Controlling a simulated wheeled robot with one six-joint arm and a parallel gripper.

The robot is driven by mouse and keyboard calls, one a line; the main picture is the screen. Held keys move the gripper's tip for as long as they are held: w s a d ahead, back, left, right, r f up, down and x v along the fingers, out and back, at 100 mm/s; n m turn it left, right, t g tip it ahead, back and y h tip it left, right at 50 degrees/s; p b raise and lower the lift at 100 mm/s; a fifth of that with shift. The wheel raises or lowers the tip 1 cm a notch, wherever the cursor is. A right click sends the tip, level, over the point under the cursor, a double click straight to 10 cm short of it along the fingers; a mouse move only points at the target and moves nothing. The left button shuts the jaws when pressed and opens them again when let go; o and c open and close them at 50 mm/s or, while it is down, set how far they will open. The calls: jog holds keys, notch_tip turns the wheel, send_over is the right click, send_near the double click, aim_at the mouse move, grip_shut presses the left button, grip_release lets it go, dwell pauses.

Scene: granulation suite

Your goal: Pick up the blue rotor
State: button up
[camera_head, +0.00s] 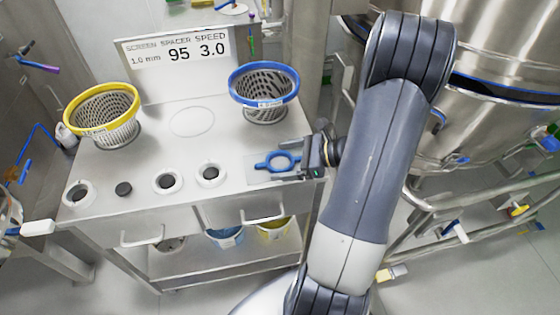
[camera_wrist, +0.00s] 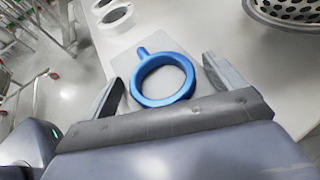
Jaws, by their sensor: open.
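The blue rotor, a ring with a short handle, lies flat on a light grey square pad (camera_wrist: 207,80) on the cart top. It shows in the wrist view (camera_wrist: 190,91) and in the head view (camera_head: 297,158). My gripper (camera_head: 303,160) is at the right edge of the cart, level with the rotor. In the wrist view its two fingers (camera_wrist: 168,85) are spread, one on each side of the ring, with nothing held. The near rim of the ring is close to the palm. I cannot tell whether a finger touches the ring.
A blue-rimmed screen basket (camera_head: 264,84) stands behind the rotor, and a yellow-rimmed one (camera_head: 103,110) at the left. White rings (camera_head: 211,174) and a black disc (camera_head: 124,189) lie along the cart's front. A sign (camera_head: 178,48) stands at the back. A steel vessel (camera_head: 490,130) is to the right.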

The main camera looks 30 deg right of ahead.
jog(key=c, duration=1.3)
jog(key=shift+o, duration=0.2)
